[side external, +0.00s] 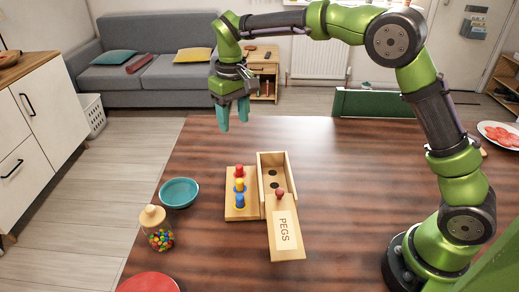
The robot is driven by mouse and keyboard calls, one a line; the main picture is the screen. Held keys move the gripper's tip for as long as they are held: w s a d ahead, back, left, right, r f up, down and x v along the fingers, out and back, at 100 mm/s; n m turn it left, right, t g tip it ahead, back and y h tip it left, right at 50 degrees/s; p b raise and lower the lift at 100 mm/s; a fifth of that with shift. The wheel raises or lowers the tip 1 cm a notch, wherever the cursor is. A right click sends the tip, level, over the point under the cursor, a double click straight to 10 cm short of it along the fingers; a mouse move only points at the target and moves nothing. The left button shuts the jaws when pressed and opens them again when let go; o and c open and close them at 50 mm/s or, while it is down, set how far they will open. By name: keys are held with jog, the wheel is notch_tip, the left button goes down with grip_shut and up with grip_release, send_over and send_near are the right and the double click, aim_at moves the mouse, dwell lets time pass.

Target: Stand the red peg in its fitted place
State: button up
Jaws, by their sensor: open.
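The red peg (239,170) stands at the far end of a row on a light wooden block (233,213), behind the yellow peg (239,184) and the blue peg (240,200). Right beside the block is a wooden box (263,158) with two dark round holes showing inside. A panel (285,237) marked "PEGS", with a red knob (279,194), extends from the box toward the near side and hides the box's near part. My gripper (233,118) is open and empty, well above the table's far edge, behind and above the pegs.
A teal bowl (179,193) and a candy jar (158,236) stand left of the block. A red plate (148,284) is at the near left edge, and a plate with red slices (499,134) at the far right. The table behind and right of the box is clear.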

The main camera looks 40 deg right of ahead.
send_over(239, 166)
jog(key=f, duration=1)
jog(key=shift+s+a+f, duration=0.2)
jog(key=shift+a+f, duration=0.1)
jog(key=shift+f, duration=0.05)
jog(key=shift+w+d+f, duration=0.1)
jog(key=shift+d+f, duration=0.1)
jog(key=shift+f, duration=1.15)
jog(key=shift+w+d+f, duration=0.1)
jog(key=shift+d+f, duration=0.05)
jog(key=shift+f, duration=1.2)
jog(key=shift+c, duration=0.3)
grip_shut()
